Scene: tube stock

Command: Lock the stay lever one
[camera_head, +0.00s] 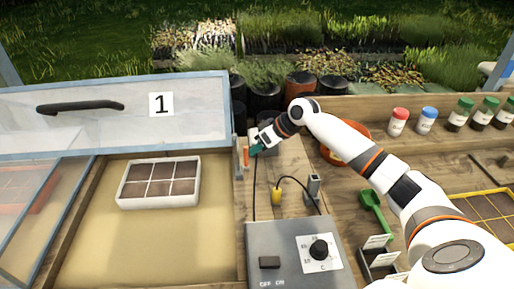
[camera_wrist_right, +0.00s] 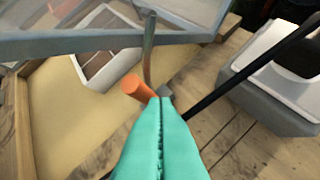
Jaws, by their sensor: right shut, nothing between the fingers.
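The stay lever has an orange grip (camera_head: 246,157) and stands at the right side of the cold frame, beside the raised lid marked 1 (camera_head: 200,112). In the right wrist view the orange grip (camera_wrist_right: 138,88) is just left of my fingertips, with a grey metal bar (camera_wrist_right: 149,50) rising behind it. My right gripper (camera_head: 256,149) has green fingers, shut together and empty, close to the right of the lever. In the wrist view the fingertips (camera_wrist_right: 160,103) look very near the grip; I cannot tell whether they touch it. My left gripper is not in view.
A white seed tray (camera_head: 130,200) sits in the frame. A grey control box (camera_head: 290,250) with a dial stands at the front, with a yellow-tipped cable (camera_head: 277,196) behind it. An orange bowl (camera_head: 328,155), a green scoop (camera_head: 376,208) and several bottles are at right.

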